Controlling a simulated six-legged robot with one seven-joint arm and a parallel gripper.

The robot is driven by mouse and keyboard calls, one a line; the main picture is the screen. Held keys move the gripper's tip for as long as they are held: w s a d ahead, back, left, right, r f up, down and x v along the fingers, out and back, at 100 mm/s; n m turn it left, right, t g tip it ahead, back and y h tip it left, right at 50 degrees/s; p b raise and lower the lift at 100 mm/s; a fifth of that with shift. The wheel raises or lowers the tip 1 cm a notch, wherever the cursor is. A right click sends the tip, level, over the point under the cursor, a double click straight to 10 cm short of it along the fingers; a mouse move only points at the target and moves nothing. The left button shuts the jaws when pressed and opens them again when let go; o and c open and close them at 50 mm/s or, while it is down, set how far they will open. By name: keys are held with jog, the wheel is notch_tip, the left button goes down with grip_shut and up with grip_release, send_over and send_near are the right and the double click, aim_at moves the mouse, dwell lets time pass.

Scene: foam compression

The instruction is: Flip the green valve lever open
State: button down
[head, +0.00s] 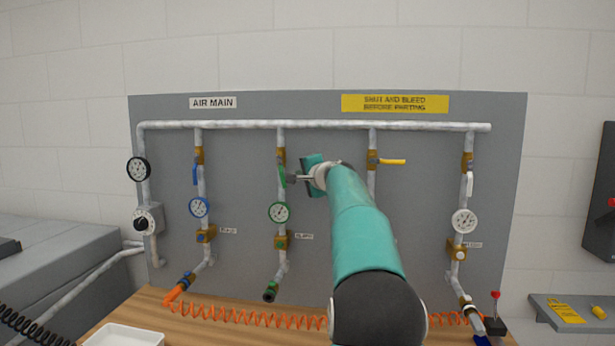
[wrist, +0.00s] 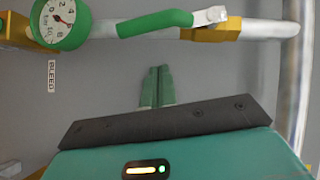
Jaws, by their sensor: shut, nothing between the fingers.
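The green valve lever (head: 282,177) hangs along the second drop pipe from the left, below its brass valve body (head: 281,156). In the wrist view the green lever (wrist: 155,22) lies along the pipe, its pale metal end at the brass valve (wrist: 218,29). My gripper (head: 291,179) is beside the lever, to its right in the head view. In the wrist view my gripper (wrist: 157,70) has its green fingers together and empty, pointing at the lever with a visible gap. Whether they touch cannot be told from the head view.
A green-rimmed gauge (head: 279,212) sits below the lever. A blue lever (head: 195,174) and a white lever (head: 469,184) lie along their pipes; a yellow lever (head: 392,162) sticks out sideways. The grey panel (head: 240,250) is behind. An orange coiled hose (head: 240,316) lies on the bench.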

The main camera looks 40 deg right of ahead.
aim_at(283, 179)
jog(key=a, duration=0.3)
jog(key=shift+a+f, duration=0.3)
jog(key=shift+a, duration=0.1)
jog(key=shift+s+a, duration=0.1)
jog(key=shift+w+a+f, duration=0.45)
jog(key=shift+w, duration=0.25)
